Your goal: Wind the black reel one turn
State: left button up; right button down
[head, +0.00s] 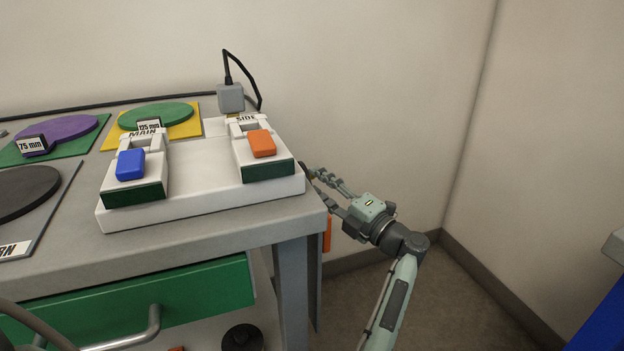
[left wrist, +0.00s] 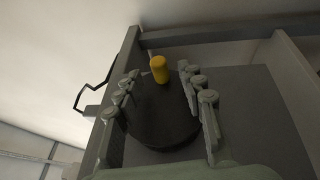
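The black reel (left wrist: 160,115) shows in the left wrist view as a dark disc on a grey panel, with a yellow knob (left wrist: 159,69) standing out near its far rim.
A green drawer (head: 195,297) is below. A wall stands behind; floor right of the cart is open.

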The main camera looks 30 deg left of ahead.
pick_arm(q)
jog(key=x, duration=0.2)
jog(key=shift+w+a, duration=0.1)
jog(key=shift+a, duration=0.15)
grip_shut()
